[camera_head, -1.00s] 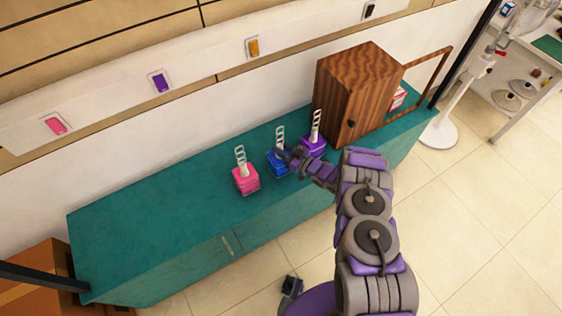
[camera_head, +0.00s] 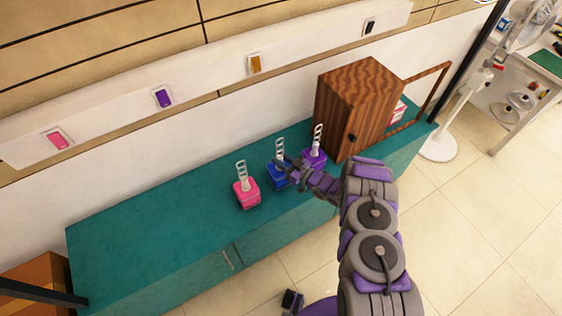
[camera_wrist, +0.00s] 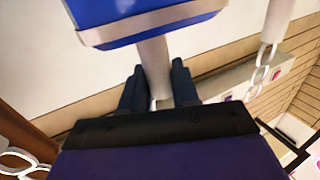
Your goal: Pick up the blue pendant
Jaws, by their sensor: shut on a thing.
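The blue pendant (camera_head: 275,178) is a blue block with a pale chain-like stem rising from its top. It is upright at the teal counter (camera_head: 150,220), between a pink one and a purple one. Whether its base touches the counter is hard to tell. My gripper (camera_head: 288,166) reaches it from the right at stem height. In the wrist view my gripper (camera_wrist: 157,88) has its two dark fingers on either side of the pale stem and is shut on it. The blue block (camera_wrist: 150,18) fills the top of that view.
The pink pendant (camera_head: 246,193) stands to the left, and the purple pendant (camera_head: 315,157) stands close on the right. A wooden cabinet (camera_head: 350,105) is behind on the right. The wall panel carries pink, purple, orange and black tags. The counter's left part is clear.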

